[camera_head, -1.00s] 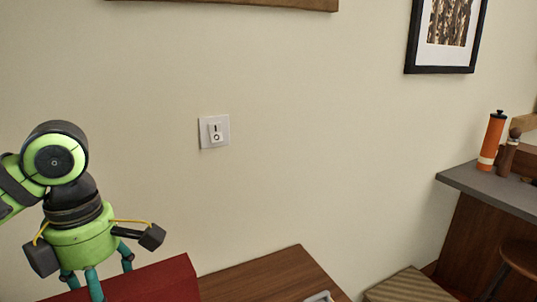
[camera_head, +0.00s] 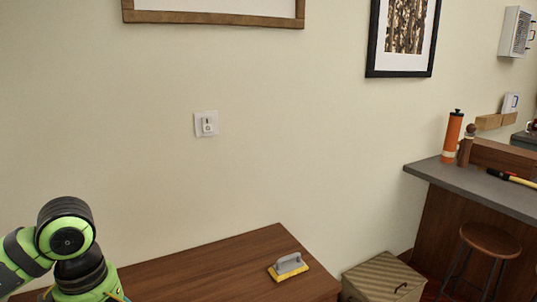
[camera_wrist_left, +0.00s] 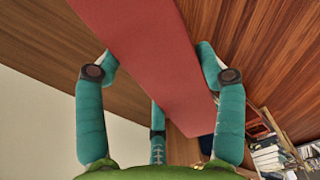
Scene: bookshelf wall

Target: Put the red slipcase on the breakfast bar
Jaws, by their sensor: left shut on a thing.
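The red slipcase (camera_wrist_left: 150,40) is between the teal fingers of my left gripper (camera_wrist_left: 157,66) in the left wrist view. The gripper is shut on it, and the slipcase runs out past the top of the view. In the head view only my left wrist shows at the lower left; the fingers and slipcase are below the picture. The breakfast bar (camera_head: 465,182), with a grey top and brown wood front, stands at the right, well away from my left gripper. My right gripper is in neither view.
A wooden table (camera_head: 215,268) bears a yellow and grey scrubbing brush (camera_head: 288,267). A lidded box (camera_head: 385,278) and a round stool (camera_head: 489,241) stand before the bar. On the bar are an orange cylinder (camera_head: 452,137), a wooden mill (camera_head: 466,146) and a yellow-red tool (camera_head: 514,178).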

